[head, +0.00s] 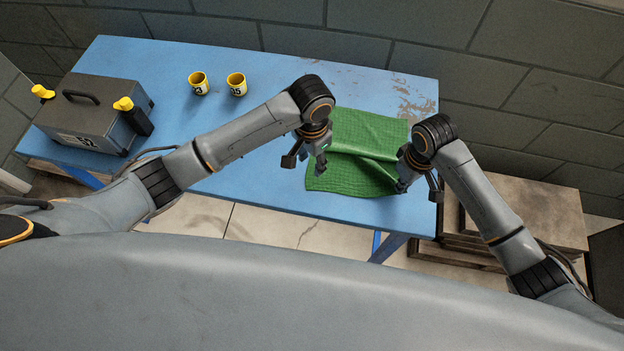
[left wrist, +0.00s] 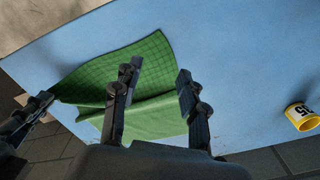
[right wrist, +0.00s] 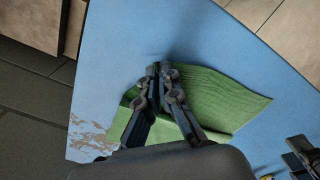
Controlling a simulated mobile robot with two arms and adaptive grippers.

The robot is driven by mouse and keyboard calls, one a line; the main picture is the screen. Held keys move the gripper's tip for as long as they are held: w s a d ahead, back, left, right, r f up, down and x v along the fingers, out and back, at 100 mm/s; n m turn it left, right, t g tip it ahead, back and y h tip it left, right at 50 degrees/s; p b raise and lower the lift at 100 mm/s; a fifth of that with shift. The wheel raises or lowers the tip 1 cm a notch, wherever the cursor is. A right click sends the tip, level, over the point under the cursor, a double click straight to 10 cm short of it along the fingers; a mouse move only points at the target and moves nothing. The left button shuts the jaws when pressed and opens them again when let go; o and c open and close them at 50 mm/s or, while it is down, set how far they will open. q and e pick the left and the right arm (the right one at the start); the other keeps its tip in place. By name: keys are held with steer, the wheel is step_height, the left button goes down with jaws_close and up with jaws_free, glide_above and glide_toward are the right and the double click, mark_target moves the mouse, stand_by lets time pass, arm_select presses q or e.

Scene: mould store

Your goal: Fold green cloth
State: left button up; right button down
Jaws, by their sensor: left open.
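The green cloth (head: 352,178) lies on the blue table near its right end, with a raised crease running across its middle. It also shows in the left wrist view (left wrist: 110,72) and the right wrist view (right wrist: 225,93). My left gripper (head: 321,170) is open above the cloth's left side; its fingers (left wrist: 157,80) stand apart with nothing between them. My right gripper (head: 402,187) is at the cloth's front right edge. Its fingertips (right wrist: 160,70) are together on the cloth's edge, and the cloth bunches beside them. The fingers hide part of that edge.
Two yellow cups (head: 198,84) (head: 236,85) stand at the back of the blue table (head: 260,190). A wooden stack (head: 530,215) is right of the table. The table's middle is clear.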

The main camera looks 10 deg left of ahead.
mark_target(311, 182)
arm_select(q)
steer(key=shift+f, duration=4.35)
steer(key=shift+f, duration=0.1)
jaws_close()
steer(key=shift+r, duration=2.55)
